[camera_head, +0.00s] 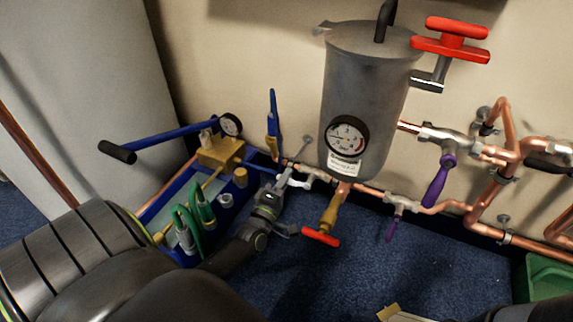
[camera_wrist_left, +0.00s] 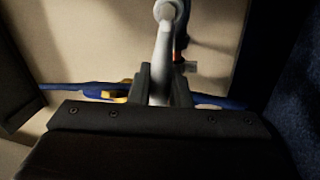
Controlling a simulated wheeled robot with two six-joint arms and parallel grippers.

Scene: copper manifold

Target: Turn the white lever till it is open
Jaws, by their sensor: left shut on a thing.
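The white lever (camera_head: 300,182) sits low on the copper pipe, left of the grey tank's base. It is small in the head view and partly hidden by my gripper. My left gripper (camera_head: 285,178) reaches it from the lower left and is shut on it. In the left wrist view the white lever (camera_wrist_left: 161,60) runs down from a round white end at the top to between the dark fingers (camera_wrist_left: 160,88). The lever's angle to its pipe is hard to tell. My right gripper is not in view.
A grey tank (camera_head: 362,85) with a gauge stands right of the gripper. A red-handled brass valve (camera_head: 321,237) hangs below it. A blue upright lever (camera_head: 273,112) is just behind. A blue pump unit (camera_head: 178,247) stands left. Purple levers (camera_head: 440,180) are farther right.

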